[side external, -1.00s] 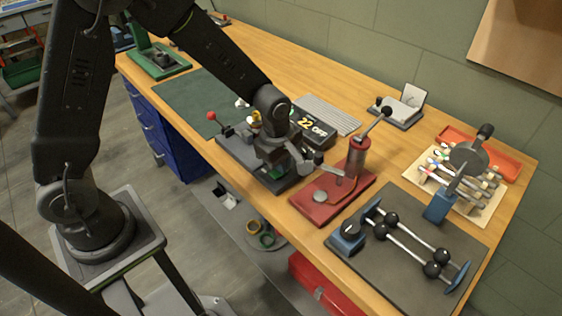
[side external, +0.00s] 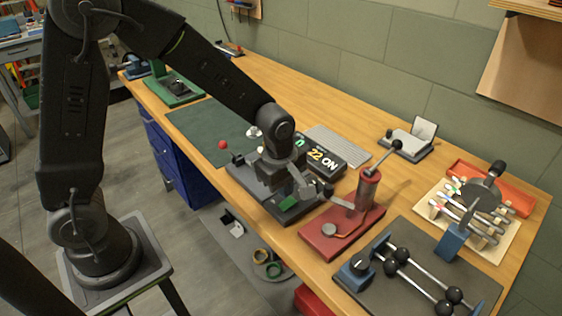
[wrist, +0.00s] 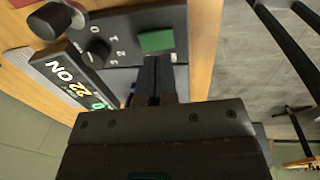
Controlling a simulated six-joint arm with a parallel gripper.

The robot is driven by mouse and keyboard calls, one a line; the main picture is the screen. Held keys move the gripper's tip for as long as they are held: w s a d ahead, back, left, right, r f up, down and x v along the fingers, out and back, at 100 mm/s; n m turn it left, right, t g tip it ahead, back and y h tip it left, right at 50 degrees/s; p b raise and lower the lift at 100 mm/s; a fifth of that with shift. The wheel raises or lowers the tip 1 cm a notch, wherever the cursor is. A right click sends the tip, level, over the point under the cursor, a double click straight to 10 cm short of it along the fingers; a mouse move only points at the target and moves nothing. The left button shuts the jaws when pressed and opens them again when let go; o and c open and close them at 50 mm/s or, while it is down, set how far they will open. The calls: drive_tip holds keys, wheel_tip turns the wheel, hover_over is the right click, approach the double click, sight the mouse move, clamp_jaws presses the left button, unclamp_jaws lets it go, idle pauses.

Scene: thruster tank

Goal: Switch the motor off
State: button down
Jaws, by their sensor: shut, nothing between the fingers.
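The motor unit is a dark grey base (side external: 262,188) on the wooden bench. Its black display (side external: 322,158) reads "22 ON" and also shows in the wrist view (wrist: 70,78). A green rectangular pad (wrist: 157,41) sits on the unit's panel; it shows in the side view (side external: 288,203) too. A black pointer knob (wrist: 97,53) with numbers around it is left of the pad. My gripper (wrist: 157,62) is shut and empty, its fingertips close to the green pad. I cannot tell whether they touch it. In the side view my wrist hides part of the unit.
A red base (side external: 325,240) with an upright cylinder and lever stands just right of the unit. A red ball-ended lever (side external: 222,145) is at its left. A dark mat with black-balled rods (side external: 415,272) lies further right. The green mat (side external: 205,125) behind left is mostly clear.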

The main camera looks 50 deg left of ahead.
sight(292, 201)
wheel_tip(292, 201, up, 10)
drive_tip(key=s, duration=0.1)
drive_tip(key=shift+r, duration=0.15)
drive_tip(key=shift+s, duration=0.1)
drive_tip(key=shift+w+d, duration=0.1)
drive_tip(key=shift+w, duration=0.65)
drive_tip(key=f, duration=0.4)
drive_tip(key=w+f, duration=0.1)
drive_tip(key=f, duration=0.8)
drive_tip(key=shift+w+f, duration=0.35)
drive_tip(key=shift+f, duration=0.05)
